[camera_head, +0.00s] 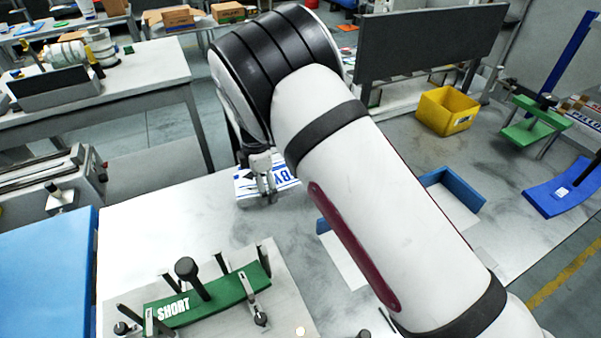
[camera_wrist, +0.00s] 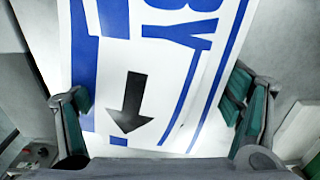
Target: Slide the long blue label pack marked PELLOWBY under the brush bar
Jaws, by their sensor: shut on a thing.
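A white label pack with blue print (camera_head: 285,172) is at my gripper (camera_head: 263,180), over the table's far-left edge. Large letters ending in BY show on it; the rest of the name is hidden or out of frame. In the wrist view the pack (camera_wrist: 135,60) lies between the two fingers of my gripper (camera_wrist: 158,105), with a black arrow pointing toward the gripper's base. My gripper is shut on the pack. In the head view my arm hides part of the pack and the table behind it. I cannot make out the brush bar for certain.
A green fixture marked SHORT (camera_head: 205,300) with a black knob and upright posts stands on a plate at the front left. A blue-walled tray (camera_head: 458,186) is partly behind my arm. A yellow bin (camera_head: 447,110) stands farther back. White tabletop (camera_head: 150,220) left of my gripper is clear.

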